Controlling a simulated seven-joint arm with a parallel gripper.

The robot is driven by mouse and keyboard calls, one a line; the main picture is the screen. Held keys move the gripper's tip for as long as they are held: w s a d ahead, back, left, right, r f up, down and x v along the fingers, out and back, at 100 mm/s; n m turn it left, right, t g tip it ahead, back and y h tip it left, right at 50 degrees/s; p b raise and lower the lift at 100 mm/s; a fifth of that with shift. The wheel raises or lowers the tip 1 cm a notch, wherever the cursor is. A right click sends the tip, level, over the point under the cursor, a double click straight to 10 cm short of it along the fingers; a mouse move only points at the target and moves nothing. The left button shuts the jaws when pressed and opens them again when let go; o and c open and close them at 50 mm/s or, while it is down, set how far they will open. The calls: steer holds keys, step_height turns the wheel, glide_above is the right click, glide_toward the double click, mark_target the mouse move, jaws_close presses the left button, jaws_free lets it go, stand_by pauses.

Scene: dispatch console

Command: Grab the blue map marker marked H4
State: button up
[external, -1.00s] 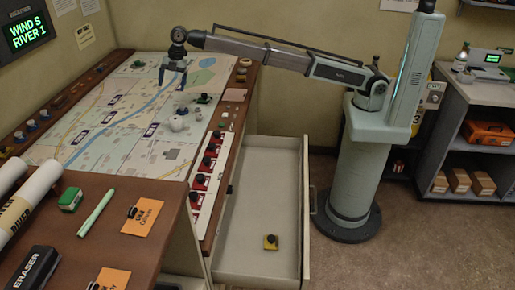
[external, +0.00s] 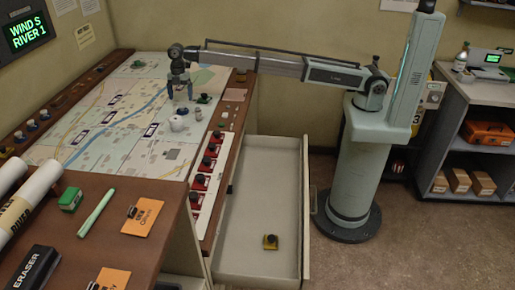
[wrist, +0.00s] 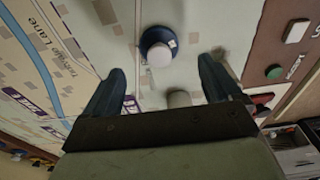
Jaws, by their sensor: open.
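In the wrist view a round blue map marker (wrist: 157,45) with a pale knob stands on the map, ahead of the gap between my fingers. A small pale tag is on its side, too small to read, so I cannot confirm H4. My gripper (wrist: 163,75) is open and empty, with one finger on each side of that gap. In the external view my gripper (external: 180,98) points down just above the map (external: 110,105).
A short grey piece (wrist: 178,98) is between my fingers in the wrist view. A dark green piece (external: 204,99) and a small grey piece (external: 198,114) stand right of my gripper. An open drawer (external: 262,200) lies beyond.

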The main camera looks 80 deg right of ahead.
mark_target(182, 105)
steer(key=shift+a+f, duration=0.2)
steer(key=shift+f, duration=1.3)
steer(key=shift+a+f, duration=0.2)
steer(key=shift+f, duration=1.3)
steer(key=shift+c, duration=0.3)
steer(key=c, duration=1.1)
